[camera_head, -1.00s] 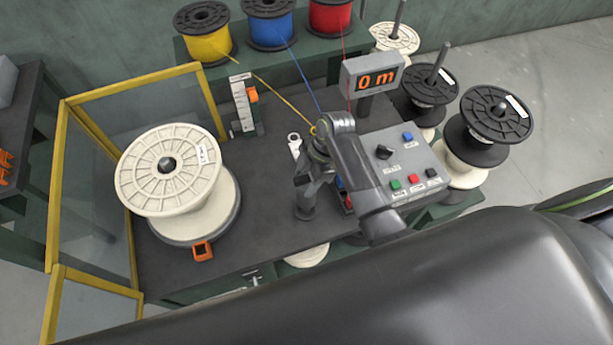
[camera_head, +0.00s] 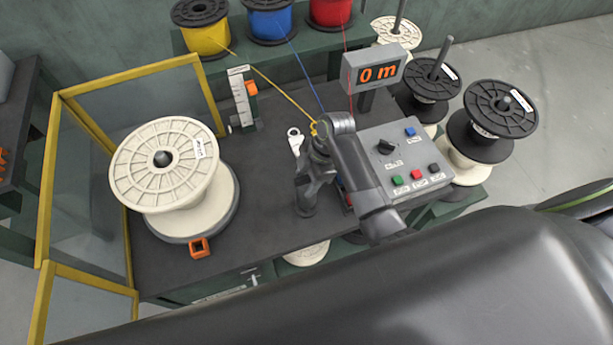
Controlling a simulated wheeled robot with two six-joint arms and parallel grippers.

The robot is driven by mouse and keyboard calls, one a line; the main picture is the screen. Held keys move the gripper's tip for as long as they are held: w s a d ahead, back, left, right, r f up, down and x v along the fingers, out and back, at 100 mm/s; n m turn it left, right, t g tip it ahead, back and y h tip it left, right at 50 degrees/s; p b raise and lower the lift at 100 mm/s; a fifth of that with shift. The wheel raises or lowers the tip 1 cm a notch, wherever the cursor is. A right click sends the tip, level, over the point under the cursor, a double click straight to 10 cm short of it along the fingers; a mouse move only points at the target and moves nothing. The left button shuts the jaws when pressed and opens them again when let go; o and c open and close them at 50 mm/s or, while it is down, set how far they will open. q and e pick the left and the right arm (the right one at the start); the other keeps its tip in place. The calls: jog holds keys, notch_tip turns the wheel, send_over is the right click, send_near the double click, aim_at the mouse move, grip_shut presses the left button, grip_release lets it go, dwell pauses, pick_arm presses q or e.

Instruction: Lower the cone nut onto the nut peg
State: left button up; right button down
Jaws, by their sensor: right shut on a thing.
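My right gripper (camera_head: 304,194) points down over the dark table, in the middle of the picture. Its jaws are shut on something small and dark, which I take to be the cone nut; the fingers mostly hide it. A short dark round piece (camera_head: 307,210) shows right below the fingertips. I cannot tell whether it is the nut or the peg, or whether the two touch. My left gripper is not in view.
A large cream spool (camera_head: 164,170) stands left, inside a yellow-framed guard (camera_head: 57,120). The control box (camera_head: 402,165) and "0 m" display (camera_head: 375,74) are right of the gripper. Yellow, blue and red wires run close behind it. Bare table (camera_head: 262,215) lies between spool and gripper.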

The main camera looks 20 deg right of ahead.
jog(key=shift+f, duration=0.1)
jog(key=shift+f+b, duration=0.8)
jog(key=shift+f, duration=1)
jog(key=shift+c, duration=2.3)
grip_release()
jog(key=p+v, duration=0.3)
jog(key=v, duration=1.4)
jog(key=shift+r, duration=0.2)
